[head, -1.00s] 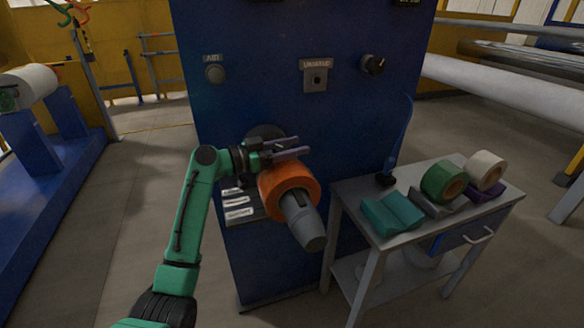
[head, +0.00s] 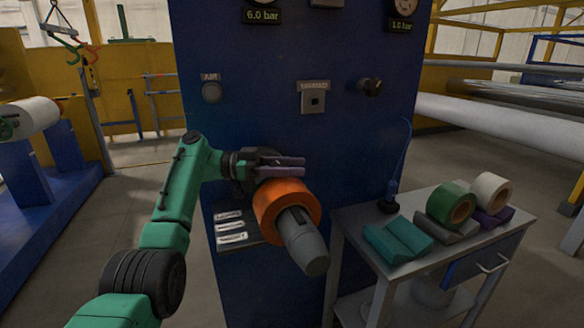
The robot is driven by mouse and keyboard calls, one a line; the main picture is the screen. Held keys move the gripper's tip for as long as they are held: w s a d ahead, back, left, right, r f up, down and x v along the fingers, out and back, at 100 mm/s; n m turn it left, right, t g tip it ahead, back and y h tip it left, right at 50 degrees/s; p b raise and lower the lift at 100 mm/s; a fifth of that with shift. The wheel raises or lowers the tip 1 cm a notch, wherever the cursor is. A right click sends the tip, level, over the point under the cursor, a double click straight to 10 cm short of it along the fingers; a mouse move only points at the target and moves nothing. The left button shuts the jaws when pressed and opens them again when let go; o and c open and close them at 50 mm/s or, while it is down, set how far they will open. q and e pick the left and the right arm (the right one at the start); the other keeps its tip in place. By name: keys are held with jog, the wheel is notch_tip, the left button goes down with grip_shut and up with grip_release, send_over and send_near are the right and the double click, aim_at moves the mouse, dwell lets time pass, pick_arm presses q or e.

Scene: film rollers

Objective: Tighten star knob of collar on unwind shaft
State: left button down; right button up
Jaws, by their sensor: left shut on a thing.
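The unwind shaft (head: 303,243) sticks out of the blue machine cabinet toward me, its grey end pointing down and to the right. An orange roll or ring (head: 286,206) sits around it. My left gripper (head: 300,167) reaches in from the left, just above and behind the orange ring, at the shaft's cabinet end. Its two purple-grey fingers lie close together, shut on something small. The collar and its star knob cannot be made out; the fingers and the orange ring hide that spot. My right gripper is not in view.
A grey cart (head: 447,262) at the right carries a green roll (head: 451,203), a white roll (head: 491,192) and teal cradle blocks (head: 397,240). The cabinet (head: 260,70) bears a dark knob (head: 369,87) and gauges. Labelled plates (head: 231,226) sit left of the shaft.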

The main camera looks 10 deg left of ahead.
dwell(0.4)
pick_arm(q)
jog(key=shift+c, duration=1.1)
grip_release()
